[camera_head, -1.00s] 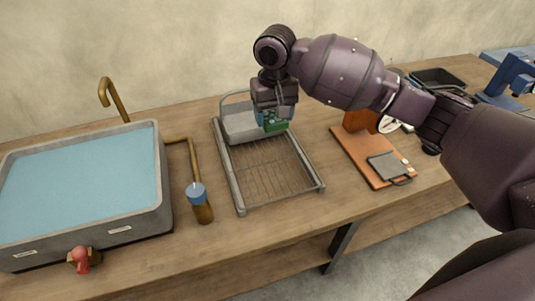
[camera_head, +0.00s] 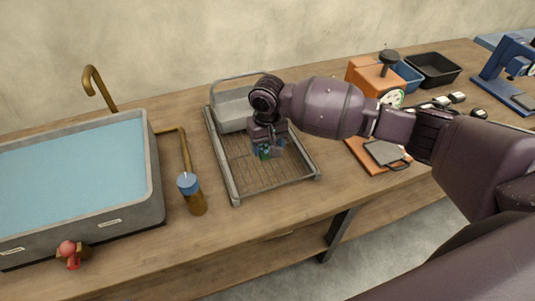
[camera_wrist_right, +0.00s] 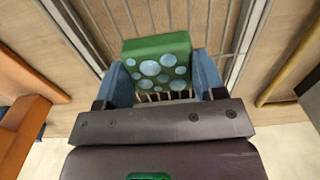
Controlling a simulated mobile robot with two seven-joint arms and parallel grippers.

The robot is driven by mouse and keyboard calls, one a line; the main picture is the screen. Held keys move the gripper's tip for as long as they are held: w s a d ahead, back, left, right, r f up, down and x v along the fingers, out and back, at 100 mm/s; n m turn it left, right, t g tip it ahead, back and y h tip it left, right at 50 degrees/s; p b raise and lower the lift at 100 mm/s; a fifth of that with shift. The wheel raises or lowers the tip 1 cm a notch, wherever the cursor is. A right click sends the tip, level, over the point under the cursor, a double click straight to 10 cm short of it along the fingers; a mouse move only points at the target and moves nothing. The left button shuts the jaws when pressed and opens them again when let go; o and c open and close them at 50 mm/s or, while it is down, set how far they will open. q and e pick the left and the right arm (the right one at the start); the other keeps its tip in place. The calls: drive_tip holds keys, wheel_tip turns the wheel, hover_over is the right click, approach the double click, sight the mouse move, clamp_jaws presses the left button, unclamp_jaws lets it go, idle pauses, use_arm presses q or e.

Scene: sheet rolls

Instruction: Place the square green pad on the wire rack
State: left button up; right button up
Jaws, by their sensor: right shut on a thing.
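The green pad (camera_wrist_right: 158,48) shows in the right wrist view between the blue fingers of my right gripper (camera_wrist_right: 165,80); it has pale blue round spots on one face. In the head view the right gripper (camera_head: 267,149) is over the middle of the wire rack (camera_head: 242,170), with a little of the green pad (camera_head: 265,154) showing below it. The gripper is shut on the pad. The rack's wires also show behind the pad in the wrist view (camera_wrist_right: 215,20). I cannot tell whether the pad touches the wires. My left gripper is not in view.
A grey bin (camera_head: 233,108) stands at the rack's back end. A water-filled basin (camera_head: 157,190), a blue-capped bottle (camera_head: 193,195) and a brass pipe (camera_head: 186,150) are to the left. An orange scale (camera_head: 372,80) and a black tray (camera_head: 433,68) stand to the right.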

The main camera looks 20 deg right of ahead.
sight(268, 162)
wheel_tip(268, 162, down, 4)
drive_tip(key=shift+f+b, duration=0.1)
drive_tip(key=shift+b, duration=0.2)
drive_tip(key=shift+f, duration=0.1)
drive_tip(key=o, duration=1)
drive_tip(key=shift+c, duration=0.2)
wheel_tip(268, 162, up, 12)
drive_tip(key=shift+r+p, duration=0.2)
drive_tip(key=shift+p, duration=0.8)
drive_tip(key=shift+f, duration=0.1)
